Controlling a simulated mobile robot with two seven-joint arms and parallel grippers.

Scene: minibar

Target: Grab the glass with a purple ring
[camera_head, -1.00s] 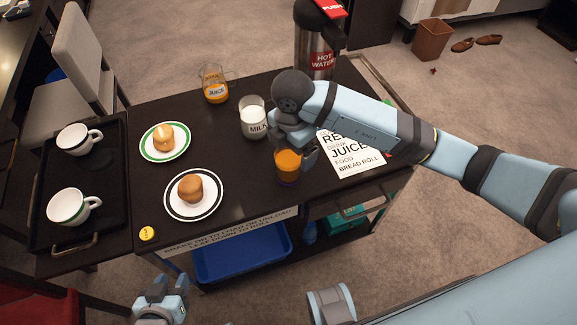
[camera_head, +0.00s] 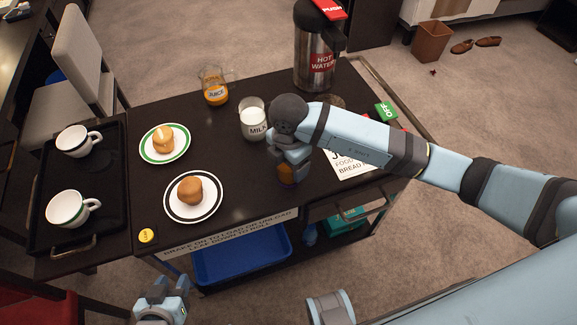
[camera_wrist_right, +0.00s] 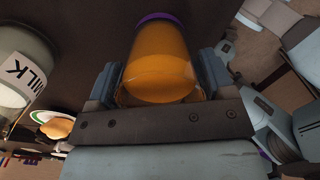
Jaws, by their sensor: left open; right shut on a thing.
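The glass of orange juice (camera_head: 286,174) stands near the front right of the dark cart top, mostly hidden behind my right gripper (camera_head: 288,165). In the right wrist view the glass (camera_wrist_right: 160,62) sits between the two fingers, and a purple ring (camera_wrist_right: 158,17) shows at its end. My right gripper (camera_wrist_right: 160,88) is shut on this glass. Whether the glass touches the cart top cannot be told. My left gripper (camera_head: 165,290) is open and empty, low in front of the cart.
A milk glass (camera_head: 253,122) and a juice jug (camera_head: 214,88) stand behind the held glass. A hot water flask (camera_head: 316,52) is at the back right. Plates with rolls, the black-rimmed plate (camera_head: 171,208) nearer, lie left. A printed card (camera_head: 350,168) lies under my right forearm.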

